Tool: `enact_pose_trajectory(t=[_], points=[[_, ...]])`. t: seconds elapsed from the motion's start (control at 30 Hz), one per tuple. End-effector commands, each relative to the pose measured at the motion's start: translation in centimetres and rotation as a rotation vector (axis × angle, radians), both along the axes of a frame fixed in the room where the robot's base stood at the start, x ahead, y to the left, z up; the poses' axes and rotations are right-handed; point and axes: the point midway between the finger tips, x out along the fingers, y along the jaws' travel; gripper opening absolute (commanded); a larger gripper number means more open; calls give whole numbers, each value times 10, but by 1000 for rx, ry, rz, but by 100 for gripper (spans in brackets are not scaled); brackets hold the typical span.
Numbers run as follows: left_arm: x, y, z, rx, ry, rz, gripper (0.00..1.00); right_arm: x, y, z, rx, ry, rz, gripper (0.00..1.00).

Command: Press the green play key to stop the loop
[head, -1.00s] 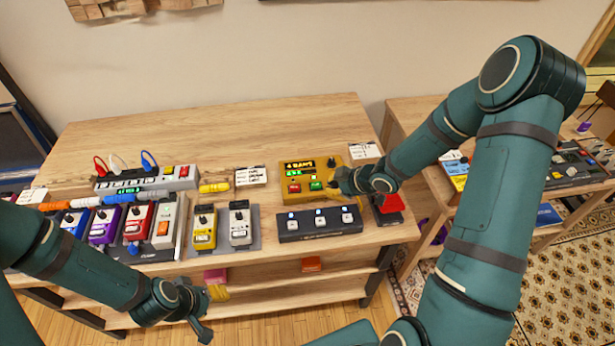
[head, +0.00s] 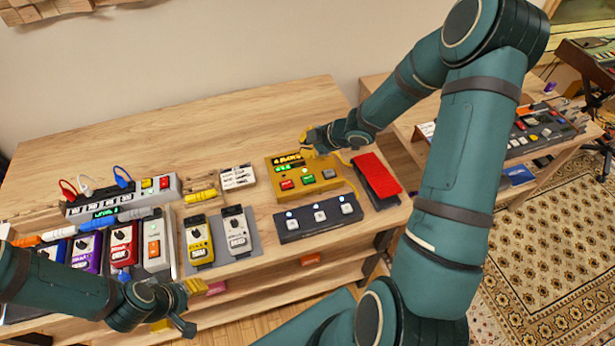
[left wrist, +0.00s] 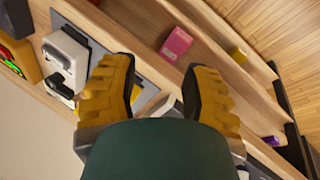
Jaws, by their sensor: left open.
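The yellow looper box (head: 325,187) stands on the wooden table, with a small display, a red key (head: 287,184), the green play key (head: 308,179) and a grey key (head: 329,173). All three keys are uncovered. My right gripper (head: 312,146) is over the box's back edge, behind the keys, and hides its upper right part. Its fingers are too small and bunched to tell open from shut. My left gripper (head: 192,307) is open and empty at the table's front edge, far left of the box. Its spread yellow fingers show in the left wrist view (left wrist: 157,92).
A dark three-button footswitch (head: 318,218) lies in front of the looper, and a red pedal (head: 376,175) to its right. Yellow (head: 198,243) and white (head: 236,231) pedals stand to the left. The back of the table is bare. A pink box (left wrist: 177,44) sits on the lower shelf.

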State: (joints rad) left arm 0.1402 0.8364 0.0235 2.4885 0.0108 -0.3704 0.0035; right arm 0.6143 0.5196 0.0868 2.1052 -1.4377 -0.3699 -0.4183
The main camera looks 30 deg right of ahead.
Motion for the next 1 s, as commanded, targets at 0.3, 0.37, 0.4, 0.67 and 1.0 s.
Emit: enact_pose_trajectory(t=[0.3, 0.37, 0.4, 0.67, 1.0], points=[[0, -1, -18, 3, 1, 0, 47, 0, 0, -15, 1, 1, 0, 0], [0, -1, -24, 4, 1, 1, 47, 0, 0, -21, 1, 1, 0, 0], [0, -1, -29, 5, 1, 1, 47, 0, 0, -26, 1, 1, 0, 0], [-7, -3, -63, 3, 18, -12, 47, 0, 0, -57, 1, 1, -1, 0], [-17, -5, -90, -2, 42, -31, 47, 0, 0, -88, 1, 1, 0, 0]])
